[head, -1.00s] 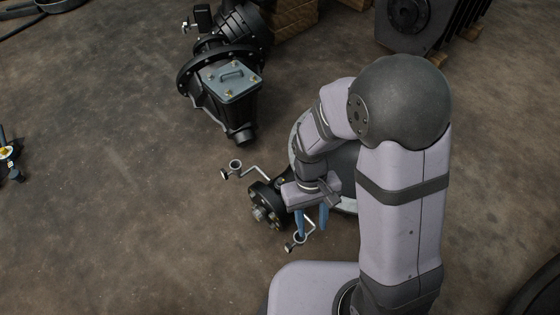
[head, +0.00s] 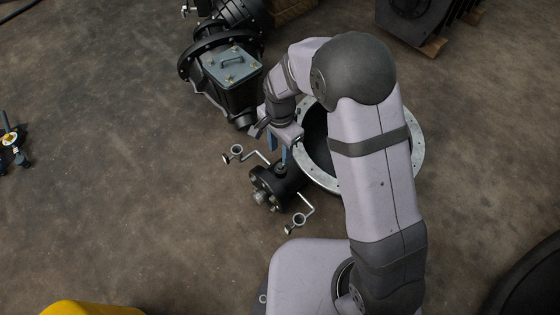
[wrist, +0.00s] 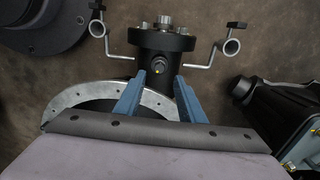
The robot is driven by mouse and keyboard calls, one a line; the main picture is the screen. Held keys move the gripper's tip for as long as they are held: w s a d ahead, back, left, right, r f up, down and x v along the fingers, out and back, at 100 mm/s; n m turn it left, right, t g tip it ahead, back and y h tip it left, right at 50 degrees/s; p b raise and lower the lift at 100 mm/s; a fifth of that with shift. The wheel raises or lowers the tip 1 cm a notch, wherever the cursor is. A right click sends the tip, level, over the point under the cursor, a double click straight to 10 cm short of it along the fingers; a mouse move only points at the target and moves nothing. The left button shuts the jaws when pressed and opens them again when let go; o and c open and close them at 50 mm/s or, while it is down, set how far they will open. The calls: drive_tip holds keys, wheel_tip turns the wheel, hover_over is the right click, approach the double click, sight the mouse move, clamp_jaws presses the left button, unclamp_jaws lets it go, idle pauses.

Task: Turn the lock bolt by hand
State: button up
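A black cylindrical housing (head: 277,187) with a bolted end flange lies on the floor. It also shows at the top of the wrist view (wrist: 165,48). In the wrist view my gripper (wrist: 159,77) is open and empty. The small bolt appears between its fingertips; whether they reach its height is unclear.
Bent metal arms with ring ends (head: 233,153) (head: 299,220) stick out on both sides of the housing. A pale flanged ring (head: 416,165) stands behind it. A black gearbox-like unit (head: 228,75) lies further back. Open floor is at left.

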sight(280, 165)
drive_tip(key=shift+f, duration=0.15)
drive_tip(key=shift+f+b, duration=2.2)
drive_tip(key=shift+f, duration=1.35)
clamp_jaws()
